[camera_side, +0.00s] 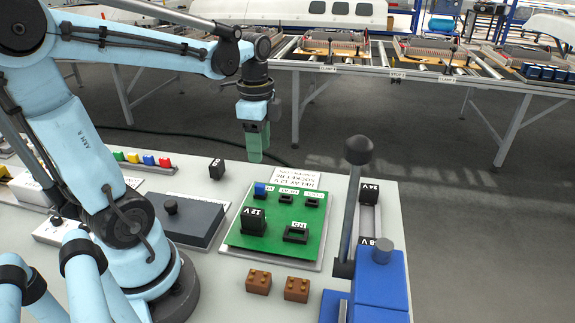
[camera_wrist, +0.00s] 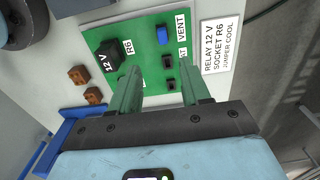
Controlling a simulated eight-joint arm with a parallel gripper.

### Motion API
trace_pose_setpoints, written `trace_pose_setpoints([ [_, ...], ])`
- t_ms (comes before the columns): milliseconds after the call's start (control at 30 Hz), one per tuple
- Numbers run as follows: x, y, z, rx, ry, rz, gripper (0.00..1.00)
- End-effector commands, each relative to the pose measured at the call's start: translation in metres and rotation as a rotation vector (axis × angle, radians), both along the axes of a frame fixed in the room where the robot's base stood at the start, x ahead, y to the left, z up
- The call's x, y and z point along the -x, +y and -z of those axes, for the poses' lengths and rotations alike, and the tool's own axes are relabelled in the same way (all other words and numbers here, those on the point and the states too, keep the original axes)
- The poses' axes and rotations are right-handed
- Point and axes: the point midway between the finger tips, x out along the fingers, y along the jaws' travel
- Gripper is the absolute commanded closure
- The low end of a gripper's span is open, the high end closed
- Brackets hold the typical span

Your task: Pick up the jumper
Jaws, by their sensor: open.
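The jumper appears to be the small blue piece (camera_side: 260,190) on the green board (camera_side: 233,236), at its back left corner. In the wrist view the blue piece (camera_wrist: 163,35) sits beside the VENT label, beyond my fingertips. Small black sockets (camera_wrist: 168,62) lie in a row with it. My gripper (camera_side: 257,155) points down and hangs above and behind the board in the side view. In the wrist view my gripper (camera_wrist: 160,70) is open, with nothing between its two green fingers.
A black 12 V relay (camera_side: 253,221) stands on the board. Two brown blocks (camera_side: 258,282) lie in front. A tall lever (camera_side: 350,215) and a blue block (camera_side: 380,285) stand at right. A label card (camera_side: 295,179) lies behind the board. A grey box (camera_side: 178,220) stands at left.

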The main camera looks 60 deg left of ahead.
Motion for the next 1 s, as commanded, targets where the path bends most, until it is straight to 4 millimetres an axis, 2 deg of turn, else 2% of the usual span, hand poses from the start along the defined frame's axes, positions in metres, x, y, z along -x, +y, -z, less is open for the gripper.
trace_pose_setpoints([
  [300,0.0,0.0,0.04,-0.001,-0.002,-0.002,0.53],
  [667,0.0,0.003,0.059,-0.001,-0.002,-0.003,0.53],
  [1000,0.0,0.008,0.095,-0.001,-0.003,-0.002,0.53],
])
